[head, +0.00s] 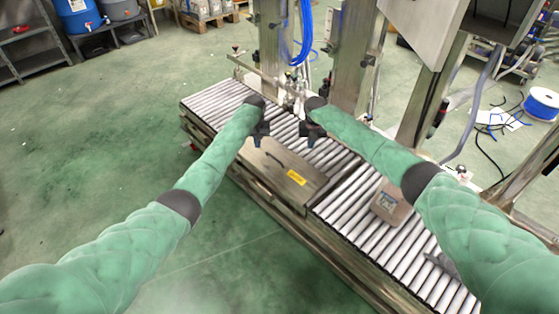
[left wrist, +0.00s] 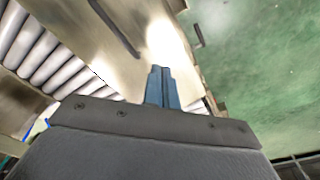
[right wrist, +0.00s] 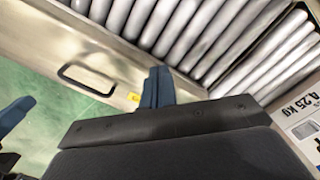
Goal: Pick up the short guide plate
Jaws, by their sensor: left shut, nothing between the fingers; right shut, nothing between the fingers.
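I cannot pick out for certain which part is the short guide plate. A flat metal plate (head: 270,178) with a dark handle and a yellow label sits in the conveyor between the rollers. It also shows in the left wrist view (left wrist: 150,25) and the right wrist view (right wrist: 105,65). My left gripper (head: 258,140) is shut and empty above the plate's far left part; its blue fingers show in the left wrist view (left wrist: 162,88). My right gripper (head: 311,140) is shut and empty above the plate's far right end; its fingers show in the right wrist view (right wrist: 157,88).
A small labelled box (head: 390,205) sits on the right rollers (head: 355,208). A grey piece (head: 445,265) lies on the rollers, partly hidden by my right arm. Metal posts (head: 352,60) and a rail (head: 262,76) stand behind the conveyor.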

